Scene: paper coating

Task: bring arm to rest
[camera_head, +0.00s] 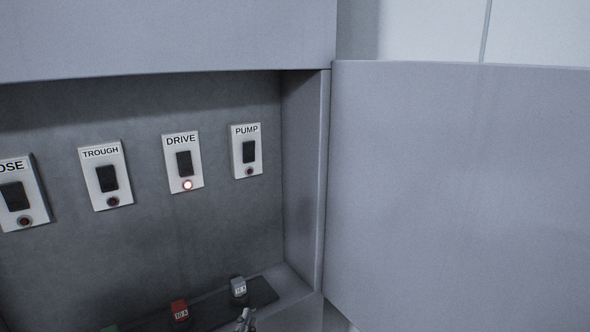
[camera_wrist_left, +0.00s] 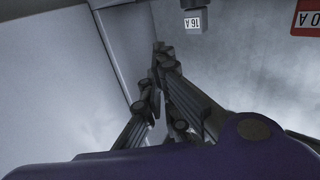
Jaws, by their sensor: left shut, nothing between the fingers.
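My left gripper (camera_head: 246,316) shows only as a small tip at the bottom edge of the head view, below the grey fuse. In the left wrist view the left gripper (camera_wrist_left: 158,55) has its fingers together with nothing between them. It is inside the cabinet, near the side wall and close to the grey fuse (camera_wrist_left: 193,22) marked 16 A; I cannot tell whether it touches anything. My right gripper is in neither view.
The open cabinet has switch plates TROUGH (camera_head: 106,175), DRIVE (camera_head: 183,162) with a lit lamp, and PUMP (camera_head: 246,151). A red fuse (camera_head: 180,311) and a grey fuse (camera_head: 238,287) stand on a dark strip. The open door (camera_head: 455,190) fills the right side.

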